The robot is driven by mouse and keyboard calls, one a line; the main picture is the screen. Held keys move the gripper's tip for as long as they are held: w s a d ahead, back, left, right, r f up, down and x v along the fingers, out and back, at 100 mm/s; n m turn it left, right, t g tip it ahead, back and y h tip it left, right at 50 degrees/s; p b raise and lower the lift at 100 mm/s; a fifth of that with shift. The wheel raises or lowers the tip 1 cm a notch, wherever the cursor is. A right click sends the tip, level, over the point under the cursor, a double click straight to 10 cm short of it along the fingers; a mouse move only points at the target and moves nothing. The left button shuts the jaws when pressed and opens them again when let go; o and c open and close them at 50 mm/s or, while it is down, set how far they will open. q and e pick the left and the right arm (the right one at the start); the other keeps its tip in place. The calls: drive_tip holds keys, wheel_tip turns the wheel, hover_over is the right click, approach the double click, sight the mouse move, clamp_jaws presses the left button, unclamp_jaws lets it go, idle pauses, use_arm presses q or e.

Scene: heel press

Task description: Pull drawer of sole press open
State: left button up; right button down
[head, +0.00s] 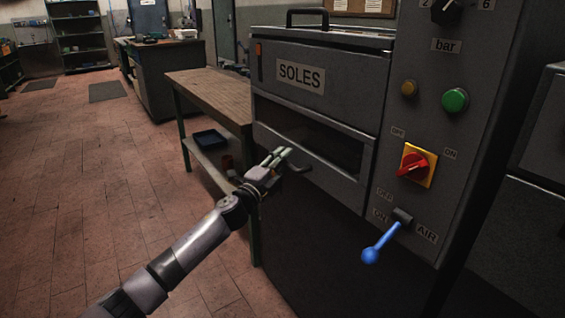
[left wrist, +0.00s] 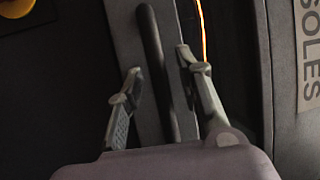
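The sole press (head: 330,80) is a grey cabinet labelled SOLES, which also shows in the left wrist view (left wrist: 285,70). Its drawer (head: 345,188) has a dark window slot and looks closed. A dark bar handle (head: 300,168) sticks out low on the drawer front. My left gripper (head: 281,155) is at this handle. In the left wrist view the gripper (left wrist: 160,85) is open, with one finger on each side of the handle bar (left wrist: 155,60). Gaps show between the fingers and the bar. My right gripper is not in view.
A control panel with a red switch (head: 413,166), a green button (head: 455,100) and a blue air lever (head: 382,243) stands right of the drawer. A wooden workbench (head: 212,92) stands close on the left. The tiled floor (head: 90,190) at left is clear.

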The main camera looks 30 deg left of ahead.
use_arm(q)
drive_tip(key=shift+c, duration=0.3)
clamp_jaws()
idle(0.5)
